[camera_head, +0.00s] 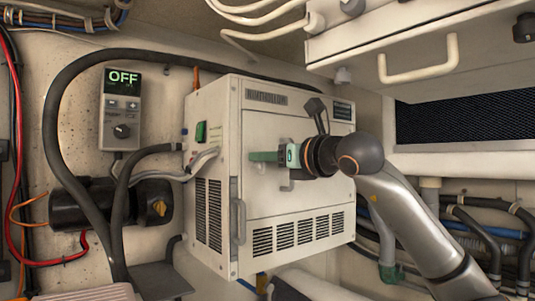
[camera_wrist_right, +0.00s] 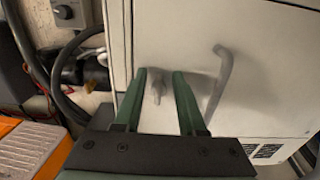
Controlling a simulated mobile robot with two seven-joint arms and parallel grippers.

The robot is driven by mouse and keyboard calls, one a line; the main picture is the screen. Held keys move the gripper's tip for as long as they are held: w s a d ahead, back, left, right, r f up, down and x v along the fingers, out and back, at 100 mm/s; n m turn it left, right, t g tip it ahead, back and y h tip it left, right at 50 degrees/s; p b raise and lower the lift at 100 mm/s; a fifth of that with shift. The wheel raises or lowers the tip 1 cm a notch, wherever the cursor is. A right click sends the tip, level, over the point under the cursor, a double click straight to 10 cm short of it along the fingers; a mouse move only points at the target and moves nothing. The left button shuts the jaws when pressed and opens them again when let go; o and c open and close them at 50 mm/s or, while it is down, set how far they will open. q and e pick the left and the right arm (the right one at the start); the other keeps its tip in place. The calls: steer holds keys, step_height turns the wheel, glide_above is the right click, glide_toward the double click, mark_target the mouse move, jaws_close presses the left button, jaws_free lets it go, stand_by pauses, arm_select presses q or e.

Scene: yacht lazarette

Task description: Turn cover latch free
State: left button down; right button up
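A pale cabinet (camera_head: 300,200) with a flat front cover stands in the middle of the head view. My right gripper (camera_head: 256,157) reaches in from the right, with its green fingers in front of the cover. In the right wrist view, the fingers (camera_wrist_right: 160,95) are open, and a small grey latch (camera_wrist_right: 157,84) shows in the gap between them; I cannot tell whether they touch it. A bent grey handle (camera_wrist_right: 220,82) is on the cover to the right of the fingers. The fingers hide the latch in the head view. My left gripper is out of view.
A control unit reading OFF (camera_head: 122,108) hangs on the left wall. A thick black hose (camera_head: 60,110) loops around it. A locker with a handle (camera_head: 420,70) overhangs at upper right.

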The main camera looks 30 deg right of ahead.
steer(key=shift+c, duration=0.2)
jaws_close()
stand_by(0.4)
